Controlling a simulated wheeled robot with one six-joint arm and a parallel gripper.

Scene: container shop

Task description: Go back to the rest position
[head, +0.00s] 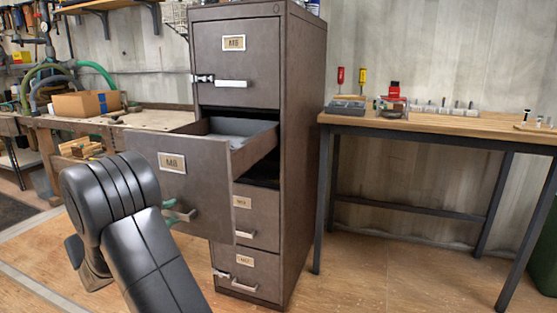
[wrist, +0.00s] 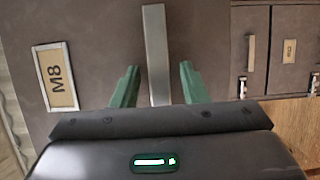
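A tall dark grey filing cabinet (head: 298,150) stands in the middle of the head view. Its second drawer (head: 195,185) from the top is pulled out, with an M8 label (head: 172,162) on its front. My gripper (wrist: 159,67) has green fingers, which stand apart on either side of the silver drawer handle (wrist: 156,45) in the wrist view. Gaps show between the handle and both fingers. In the head view my arm hides most of the gripper; a bit of green shows at the handle.
A workbench (head: 150,118) with a cardboard box (head: 86,104) stands at the left. A wood-topped table (head: 450,124) with screwdrivers and small parts stands close to the cabinet's right. The upper drawer (head: 236,60) and the lower drawers are shut. Wooden floor (head: 380,285) is clear at front right.

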